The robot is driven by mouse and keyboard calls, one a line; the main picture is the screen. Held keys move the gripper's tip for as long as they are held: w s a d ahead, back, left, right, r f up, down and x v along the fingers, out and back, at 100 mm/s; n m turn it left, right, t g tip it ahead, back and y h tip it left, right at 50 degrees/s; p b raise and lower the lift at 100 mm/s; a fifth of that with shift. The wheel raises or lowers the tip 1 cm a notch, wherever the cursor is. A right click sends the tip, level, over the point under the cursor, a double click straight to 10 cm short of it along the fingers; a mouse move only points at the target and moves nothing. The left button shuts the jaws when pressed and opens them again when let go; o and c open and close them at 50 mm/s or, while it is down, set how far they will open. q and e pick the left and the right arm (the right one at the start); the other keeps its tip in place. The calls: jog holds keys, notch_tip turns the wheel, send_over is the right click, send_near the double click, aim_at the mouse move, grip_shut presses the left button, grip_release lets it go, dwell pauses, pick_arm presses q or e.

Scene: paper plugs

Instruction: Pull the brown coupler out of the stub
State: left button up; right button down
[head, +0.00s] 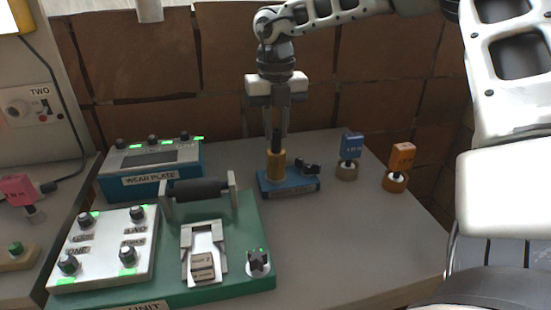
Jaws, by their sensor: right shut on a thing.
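The brown coupler (276,164) stands upright at the left end of a small blue base (296,186) with a label on its front. A dark stem (276,140) rises from its top. My right gripper (276,137) reaches straight down from above, shut on this dark stem. The coupler's lower end meets the blue base; I cannot make out a separate stub or any gap there. My left gripper is not in view.
A black part (307,167) sits on the base's right end. A blue plug (351,146) and an orange plug (401,158) stand to the right. A blue box (152,182) and a green unit (235,276) lie left. The table's front right is clear.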

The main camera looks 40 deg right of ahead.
pick_arm(q)
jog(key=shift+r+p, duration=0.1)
jog(key=shift+p, duration=0.2)
pick_arm(e)
jog(key=shift+r, duration=0.65)
pick_arm(q)
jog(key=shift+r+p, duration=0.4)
jog(key=shift+p, duration=0.4)
pick_arm(e)
jog(key=shift+r, duration=1.65)
jog(key=shift+r+p, duration=0.9)
jog(key=shift+r, duration=0.5)
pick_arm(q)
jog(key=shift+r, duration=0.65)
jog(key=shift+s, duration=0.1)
pick_arm(e)
jog(key=shift+s+f, duration=0.1)
